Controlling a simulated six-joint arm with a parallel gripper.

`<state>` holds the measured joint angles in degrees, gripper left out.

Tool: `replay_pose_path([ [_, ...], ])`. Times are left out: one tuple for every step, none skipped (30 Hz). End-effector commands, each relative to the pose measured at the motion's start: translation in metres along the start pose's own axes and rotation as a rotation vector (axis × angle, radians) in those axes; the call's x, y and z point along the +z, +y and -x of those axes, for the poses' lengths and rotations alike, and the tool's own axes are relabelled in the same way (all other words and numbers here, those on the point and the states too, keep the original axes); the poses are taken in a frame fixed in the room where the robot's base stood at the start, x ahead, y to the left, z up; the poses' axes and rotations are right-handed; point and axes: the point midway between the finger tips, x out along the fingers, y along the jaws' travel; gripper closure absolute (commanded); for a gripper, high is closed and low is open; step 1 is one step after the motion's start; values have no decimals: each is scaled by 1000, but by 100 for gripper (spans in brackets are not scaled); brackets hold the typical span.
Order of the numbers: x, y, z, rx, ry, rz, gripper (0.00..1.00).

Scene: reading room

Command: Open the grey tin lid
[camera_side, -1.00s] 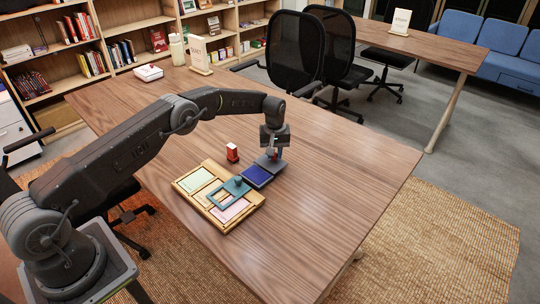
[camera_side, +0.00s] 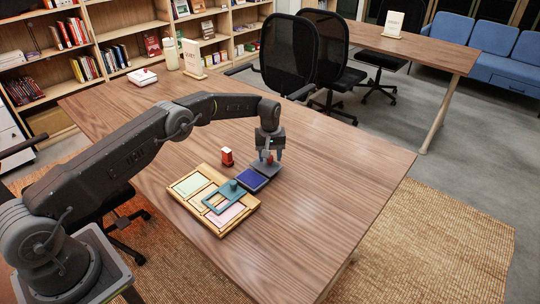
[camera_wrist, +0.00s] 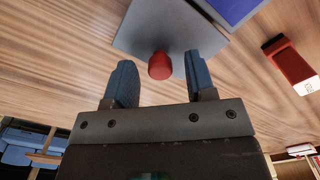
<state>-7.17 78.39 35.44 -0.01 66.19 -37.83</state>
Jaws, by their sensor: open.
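The grey tin lid (camera_side: 267,167) lies flat at the far side of the blue pad (camera_side: 251,180), which is uncovered. The lid also shows in the wrist view (camera_wrist: 150,30), with a round red knob (camera_wrist: 160,66) near its edge. I cannot tell whether lid and tin are still joined. My gripper (camera_side: 268,157) is low over the lid. In the wrist view its two fingers (camera_wrist: 159,62) are apart, one on each side of the knob, with visible gaps between them and it.
A wooden tray (camera_side: 183,201) with coloured cards and a teal frame (camera_side: 220,200) with a knob lies in front. The table to the right is clear.

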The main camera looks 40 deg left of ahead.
Motion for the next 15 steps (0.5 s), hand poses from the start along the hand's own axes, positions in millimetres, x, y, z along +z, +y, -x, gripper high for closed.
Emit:
replay_pose_path([
  [0, 0, 4, 1, 2, 0, 50],
  [-1, 0, 8, 2, 2, 0, 50],
  [-1, 0, 12, 2, 2, 0, 50],
  [-1, 0, 17, 2, 3, 0, 50],
  [-1, 0, 23, 2, 3, 0, 50],
  [0, 0, 30, 2, 3, 0, 50],
  [-1, 1, 37, 3, 4, 0, 50],
  [-1, 1, 44, 3, 4, 0, 50],
  [-1, 0, 54, 3, 4, 0, 50],
  [-1, 0, 60, 3, 4, 0, 50],
  [-1, 1, 67, 3, 4, 0, 50],
  [-1, 0, 76, 3, 4, 0, 50],
  [-1, 0, 83, 3, 4, 0, 50],
  [0, 0, 90, 3, 4, 0, 50],
  [-1, 0, 97, 3, 4, 0, 50],
])
